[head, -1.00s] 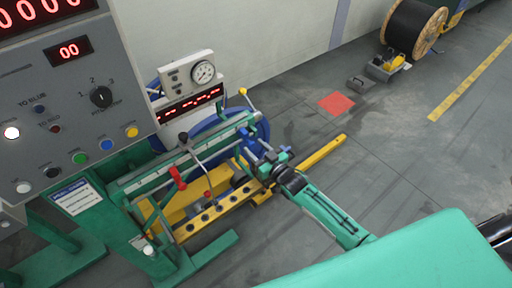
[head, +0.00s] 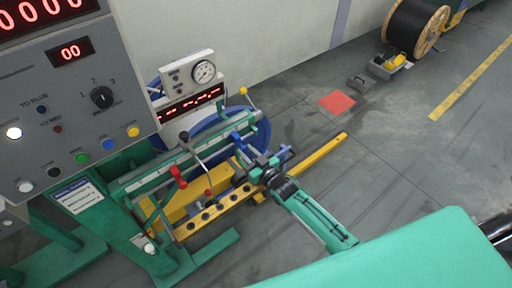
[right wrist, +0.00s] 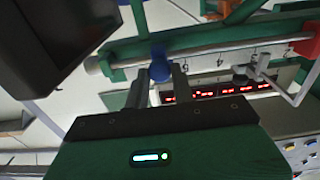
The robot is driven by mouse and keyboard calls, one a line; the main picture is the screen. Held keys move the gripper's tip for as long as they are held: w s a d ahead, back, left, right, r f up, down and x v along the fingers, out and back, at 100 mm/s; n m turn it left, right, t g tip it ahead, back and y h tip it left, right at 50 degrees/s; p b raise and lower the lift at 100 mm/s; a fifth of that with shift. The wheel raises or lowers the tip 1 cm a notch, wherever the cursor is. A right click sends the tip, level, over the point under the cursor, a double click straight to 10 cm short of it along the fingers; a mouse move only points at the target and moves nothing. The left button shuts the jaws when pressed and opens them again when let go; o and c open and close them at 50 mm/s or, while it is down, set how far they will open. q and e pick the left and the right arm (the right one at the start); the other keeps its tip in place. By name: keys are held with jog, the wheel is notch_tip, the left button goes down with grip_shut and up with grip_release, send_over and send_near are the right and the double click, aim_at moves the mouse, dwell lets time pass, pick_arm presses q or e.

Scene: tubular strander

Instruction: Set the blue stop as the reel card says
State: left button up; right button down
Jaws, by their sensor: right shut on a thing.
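The blue stop (head: 237,139) sits on the green-framed rail (head: 195,150), near its right end. My right gripper (head: 245,152) reaches it from the front right and is shut on it. In the right wrist view the blue stop (right wrist: 160,66) shows between my two fingers, on the pale rod. A red stop (head: 178,178) sits farther left on the rail. A white printed card (head: 77,197) is on the green post at the left; its text is too small to read. My left gripper is not in view.
A control panel (head: 75,110) with buttons and a selector knob stands at the left. A dial gauge and red display (head: 190,103) stand behind the rail. A yellow beam (head: 215,212) lies in front. Open floor with a red patch (head: 337,102) is at right.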

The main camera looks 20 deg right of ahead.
jog(key=s+a, duration=0.2)
jog(key=a, duration=0.5)
jog(key=shift+s+a, duration=0.4)
jog(key=c, duration=1.2)
grip_release()
jog(key=b+v, duration=0.2)
jog(key=v, duration=1.2)
jog(key=shift+w, duration=0.1)
